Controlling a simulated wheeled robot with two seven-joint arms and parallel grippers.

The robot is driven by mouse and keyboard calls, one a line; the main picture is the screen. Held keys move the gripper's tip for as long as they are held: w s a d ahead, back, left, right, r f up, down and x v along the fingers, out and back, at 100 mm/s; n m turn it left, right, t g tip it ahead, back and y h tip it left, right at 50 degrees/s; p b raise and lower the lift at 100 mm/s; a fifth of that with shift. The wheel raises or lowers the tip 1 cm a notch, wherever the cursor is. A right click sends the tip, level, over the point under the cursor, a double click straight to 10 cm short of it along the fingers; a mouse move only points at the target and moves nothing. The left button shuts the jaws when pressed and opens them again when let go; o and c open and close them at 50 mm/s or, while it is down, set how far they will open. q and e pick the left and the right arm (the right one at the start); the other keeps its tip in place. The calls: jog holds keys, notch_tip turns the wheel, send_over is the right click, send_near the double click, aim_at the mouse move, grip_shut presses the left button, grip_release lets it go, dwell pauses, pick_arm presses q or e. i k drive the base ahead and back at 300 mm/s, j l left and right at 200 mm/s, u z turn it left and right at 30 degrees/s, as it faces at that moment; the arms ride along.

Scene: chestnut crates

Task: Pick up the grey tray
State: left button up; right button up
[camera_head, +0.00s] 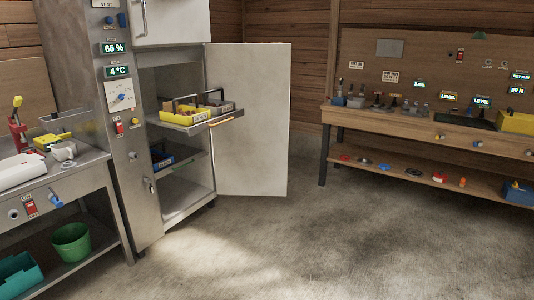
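A small grey tray (222,110) with a dark handle stands on the pulled-out upper shelf (215,123) of the open steel cabinet. A yellow tray (187,119), also with a dark handle, stands beside it on the left, nearer to me. The grey tray's far side and the inside are too small to make out clearly. Neither of my grippers is in view.
The cabinet door (250,120) hangs open to the right of the shelf. A blue tray (162,161) sits on a lower shelf. A steel counter (85,168) is at left, a wooden workbench (420,120) at right. The concrete floor (290,240) is clear.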

aim_at(212, 100)
jog(key=i+z, duration=0.2)
jog(key=i, duration=1.35)
jog(key=i+u, duration=0.1)
jog(key=i, duration=0.4)
jog(key=i+l+u, duration=0.1)
jog(key=i, duration=0.4)
jog(key=i+l+u, duration=0.1)
jog(key=i, duration=0.4)
jog(key=i+l+u, duration=0.25)
jog(key=i+u, duration=0.15)
jog(key=i+l+u, duration=0.35)
jog(key=i+l, duration=0.05)
jog(key=i, duration=0.1)
